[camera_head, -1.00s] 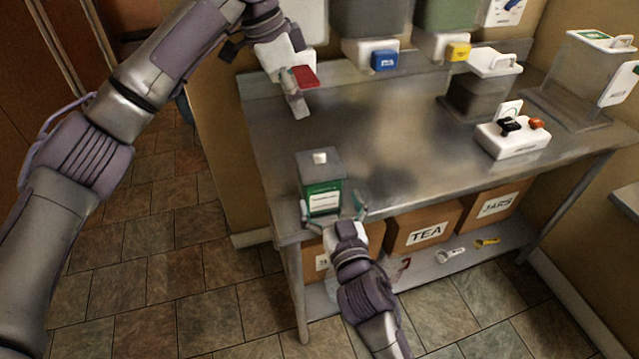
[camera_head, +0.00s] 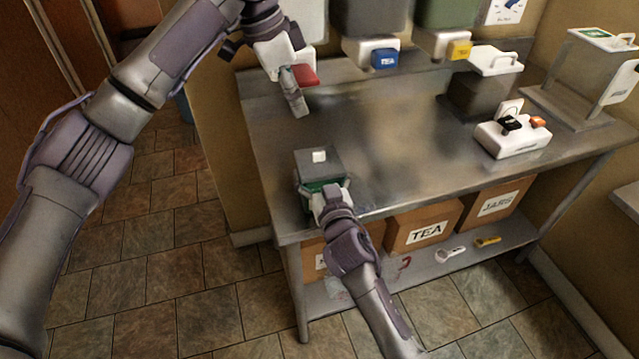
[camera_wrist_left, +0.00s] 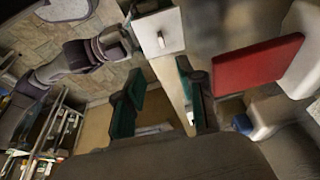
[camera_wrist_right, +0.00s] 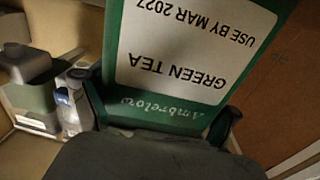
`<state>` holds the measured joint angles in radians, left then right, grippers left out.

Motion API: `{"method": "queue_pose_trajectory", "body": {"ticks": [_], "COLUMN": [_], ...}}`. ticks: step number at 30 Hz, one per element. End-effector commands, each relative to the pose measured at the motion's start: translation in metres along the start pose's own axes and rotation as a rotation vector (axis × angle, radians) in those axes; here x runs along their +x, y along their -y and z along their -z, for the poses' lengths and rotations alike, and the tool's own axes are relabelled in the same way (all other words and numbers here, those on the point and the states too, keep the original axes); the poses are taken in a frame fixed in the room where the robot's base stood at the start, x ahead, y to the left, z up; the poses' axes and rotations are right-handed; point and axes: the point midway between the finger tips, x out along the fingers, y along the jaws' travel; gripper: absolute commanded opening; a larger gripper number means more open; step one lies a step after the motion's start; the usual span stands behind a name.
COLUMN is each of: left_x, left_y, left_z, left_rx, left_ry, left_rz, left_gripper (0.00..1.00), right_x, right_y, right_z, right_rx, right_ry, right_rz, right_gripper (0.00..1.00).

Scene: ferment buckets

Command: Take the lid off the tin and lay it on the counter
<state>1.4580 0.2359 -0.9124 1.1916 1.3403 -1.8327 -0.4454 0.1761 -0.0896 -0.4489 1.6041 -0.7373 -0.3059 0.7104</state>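The tin (camera_head: 310,186) stands at the counter's near left edge, green-sided with a grey lid (camera_head: 335,160) and a white knob (camera_head: 319,156). The lid is on the tin. In the right wrist view the tin's "GREEN TEA" label (camera_wrist_right: 185,60) is close up. My right gripper (camera_head: 328,190) is at the tin's front, its fingers against both sides. My left gripper (camera_head: 297,106) is open and empty above the counter's back left, apart from the tin. The left wrist view shows the lid (camera_wrist_left: 153,27) beyond its fingertips.
A dispenser with a red tap (camera_head: 305,75) is right beside my left gripper. Dispensers with blue (camera_head: 384,60) and yellow taps line the back. A white switch box (camera_head: 512,142) stands right. The counter (camera_head: 400,150) is clear in the middle.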

Motion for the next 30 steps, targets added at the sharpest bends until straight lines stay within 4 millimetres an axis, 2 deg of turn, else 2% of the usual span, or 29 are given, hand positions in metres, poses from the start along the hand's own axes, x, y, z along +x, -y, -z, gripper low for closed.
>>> {"method": "queue_pose_trajectory", "body": {"ticks": [1,9,23,30], "left_x": [0.0,0.0,0.024,0.062], "left_y": [0.0,0.0,0.005,0.004], "left_z": [0.0,0.0,-0.011,-0.008], "left_rx": [0.0,0.0,0.008,0.009], "left_ry": [0.0,0.0,-0.093,-0.092], "left_rz": [0.0,0.0,-0.004,-0.007], "left_gripper": [0.39,0.39,0.39,0.39], "right_x": [0.0,0.0,0.0,0.0], "right_y": [0.0,0.0,0.0,0.0], "right_z": [0.0,-0.001,-0.001,-0.001], "right_rx": [0.0,0.0,0.0,0.0], "right_ry": [0.0,0.001,0.002,0.003], "right_rz": [0.0,0.0,-0.001,0.0], "right_gripper": [0.72,0.27,0.25,0.25]}}
